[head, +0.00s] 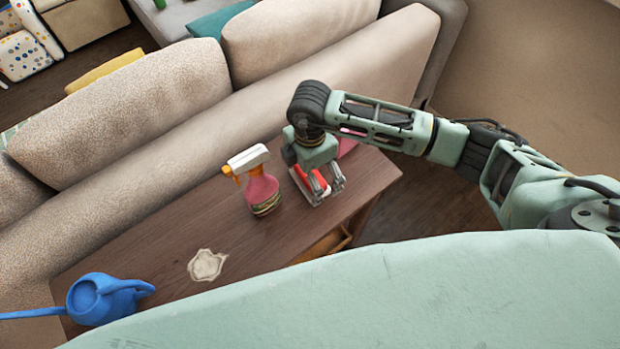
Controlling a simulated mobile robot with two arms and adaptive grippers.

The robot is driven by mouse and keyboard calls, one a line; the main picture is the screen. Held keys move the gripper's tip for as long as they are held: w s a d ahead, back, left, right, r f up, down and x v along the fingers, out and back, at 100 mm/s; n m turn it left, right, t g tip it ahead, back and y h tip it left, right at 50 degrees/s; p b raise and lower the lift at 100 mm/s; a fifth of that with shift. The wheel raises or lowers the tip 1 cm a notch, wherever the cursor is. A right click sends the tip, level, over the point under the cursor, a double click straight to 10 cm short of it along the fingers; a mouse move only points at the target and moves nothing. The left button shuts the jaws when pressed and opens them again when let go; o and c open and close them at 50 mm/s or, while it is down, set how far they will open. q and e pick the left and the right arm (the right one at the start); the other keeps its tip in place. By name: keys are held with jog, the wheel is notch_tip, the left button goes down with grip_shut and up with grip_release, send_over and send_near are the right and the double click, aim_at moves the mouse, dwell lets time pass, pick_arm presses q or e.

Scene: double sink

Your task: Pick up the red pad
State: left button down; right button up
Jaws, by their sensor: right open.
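The red pad (318,181) lies on the wooden table near its right end, partly hidden by my right gripper. My right gripper (318,193) points down over the red pad, with its fingers apart on either side of it. I cannot tell whether the fingers touch the pad. A pink thing (347,146) shows behind the gripper, mostly hidden. My left gripper is not in view.
A pink spray bottle (262,190) with a white and orange head stands just left of the gripper. A pale irregular flat piece (207,265) and a blue watering can (97,298) are on the table (165,250) further left. A beige sofa (330,85) runs along the table's far side.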

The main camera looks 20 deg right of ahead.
jog(key=c, duration=1.1)
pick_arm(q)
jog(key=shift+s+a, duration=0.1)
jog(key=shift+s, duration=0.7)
pick_arm(e)
notch_tip(320, 180, up, 10)
jog(key=shift+r, duration=0.1)
jog(key=o, duration=0.5)
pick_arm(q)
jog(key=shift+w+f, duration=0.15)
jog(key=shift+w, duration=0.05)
pick_arm(e)
jog(key=c, duration=0.5)
